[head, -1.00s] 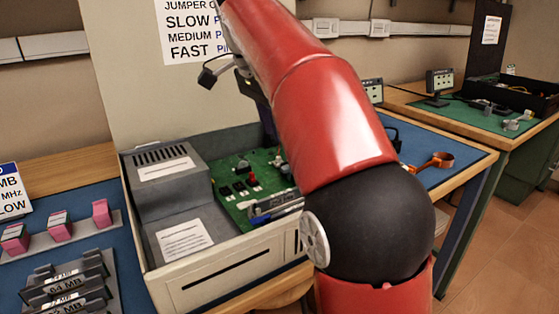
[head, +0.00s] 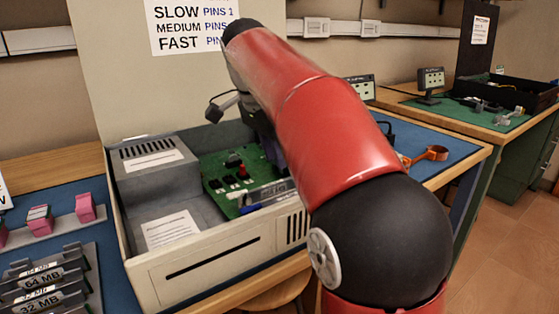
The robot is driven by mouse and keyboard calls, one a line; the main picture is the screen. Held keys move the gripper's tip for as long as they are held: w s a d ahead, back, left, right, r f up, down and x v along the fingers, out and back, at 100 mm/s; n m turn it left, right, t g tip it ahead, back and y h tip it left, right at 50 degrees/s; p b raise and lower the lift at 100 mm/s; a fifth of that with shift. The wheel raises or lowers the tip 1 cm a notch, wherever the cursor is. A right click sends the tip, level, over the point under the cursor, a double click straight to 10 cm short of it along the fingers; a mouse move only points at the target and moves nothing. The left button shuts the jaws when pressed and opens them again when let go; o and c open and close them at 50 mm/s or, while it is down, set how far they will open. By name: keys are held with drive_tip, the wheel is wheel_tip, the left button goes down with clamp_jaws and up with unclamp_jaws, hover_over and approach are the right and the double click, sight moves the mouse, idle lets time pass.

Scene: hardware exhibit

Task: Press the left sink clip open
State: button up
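An open beige computer case (head: 215,265) stands on the table with a green circuit board (head: 215,180) inside at its right. Small dark parts and a red part (head: 243,171) sit on the board. A grey module with a blue piece (head: 262,200) lies near the board's front edge. I cannot make out the left sink clip for certain. My red arm reaches over the case's right side. Its far end bends down behind the forearm toward the board. My gripper's fingers are hidden behind the arm, so their state and any contact do not show.
Memory modules in a rack (head: 50,285) and pink blocks (head: 86,207) stand on the blue mat to the left. A sign (head: 190,25) hangs on the panel behind the case. An orange ring-shaped tool (head: 430,154) lies on the right. Another table holds a green mat (head: 490,115).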

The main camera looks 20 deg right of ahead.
drive_tip(key=shift+c, duration=0.4)
drive_tip(key=c, duration=0.4)
drive_tip(key=shift+o, duration=0.2)
drive_tip(key=shift+s+a+f, duration=0.15)
drive_tip(key=shift+a+f, duration=0.2)
drive_tip(key=shift+a, duration=0.15)
drive_tip(key=shift+s+a+f, duration=0.15)
drive_tip(key=shift+a+f, duration=0.15)
drive_tip(key=shift+a, duration=0.15)
idle(1.0)
drive_tip(key=o, duration=0.4)
drive_tip(key=shift+r, duration=0.1)
idle(0.3)
